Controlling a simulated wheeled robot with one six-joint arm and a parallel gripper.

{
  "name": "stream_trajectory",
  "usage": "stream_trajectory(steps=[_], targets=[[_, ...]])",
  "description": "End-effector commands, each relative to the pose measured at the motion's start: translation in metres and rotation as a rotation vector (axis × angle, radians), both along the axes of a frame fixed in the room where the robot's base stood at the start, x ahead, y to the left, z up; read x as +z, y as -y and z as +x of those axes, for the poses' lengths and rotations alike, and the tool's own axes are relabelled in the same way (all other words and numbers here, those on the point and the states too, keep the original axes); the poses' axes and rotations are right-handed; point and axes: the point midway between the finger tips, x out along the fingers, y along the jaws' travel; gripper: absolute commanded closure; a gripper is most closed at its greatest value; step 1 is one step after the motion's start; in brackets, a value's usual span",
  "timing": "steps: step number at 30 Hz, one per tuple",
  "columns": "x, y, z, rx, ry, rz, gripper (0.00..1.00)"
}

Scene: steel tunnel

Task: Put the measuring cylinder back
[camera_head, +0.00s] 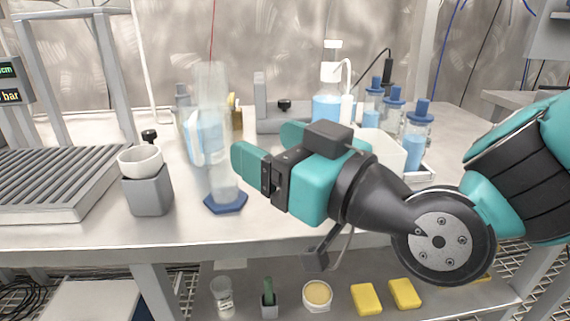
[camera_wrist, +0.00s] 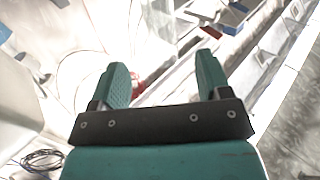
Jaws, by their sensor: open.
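The measuring cylinder (camera_head: 217,176) is tall and clear with a blue six-sided base. In the head view it stands upright on the bench, left of the middle. My gripper (camera_head: 268,147) is to its right in that picture, with the teal fingers pointing left toward the cylinder. The fingers are apart and nothing is seen held between them. In the wrist view my gripper (camera_wrist: 163,76) also shows its two fingers spread. I cannot clearly make out the cylinder in that view.
A grey block with a white bowl (camera_head: 141,160) stands left of the cylinder. Blue-capped bottles (camera_head: 416,137) stand in a tray at the right, and a blue-liquid bottle (camera_head: 327,105) behind. A ribbed platform (camera_head: 55,180) fills the left. Yellow sponges (camera_head: 366,299) lie on the lower shelf.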

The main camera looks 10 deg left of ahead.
Motion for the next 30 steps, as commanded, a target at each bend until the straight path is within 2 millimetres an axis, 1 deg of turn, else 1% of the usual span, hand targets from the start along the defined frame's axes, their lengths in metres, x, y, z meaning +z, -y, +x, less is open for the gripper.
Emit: stream_trajectory(steps=[1, 4, 13, 17, 20, 23, 26, 29, 30], targets=[[-0.003, 0.006, -0.003, -0.002, 0.0, 0.001, 0.29], [-0.003, 0.014, -0.008, -0.002, 0.001, 0.0, 0.29], [-0.003, 0.018, -0.011, 0.003, -0.008, -0.009, 0.29], [-0.014, 0.025, -0.01, 0.024, -0.085, -0.086, 0.29], [-0.033, 0.04, -0.01, 0.045, -0.206, -0.2, 0.29], [-0.052, 0.06, -0.015, 0.057, -0.347, -0.321, 0.29], [-0.071, 0.084, -0.024, 0.053, -0.492, -0.437, 0.29], [-0.087, 0.115, -0.037, 0.034, -0.654, -0.557, 0.29], [-0.093, 0.128, -0.044, 0.023, -0.726, -0.606, 0.29]])
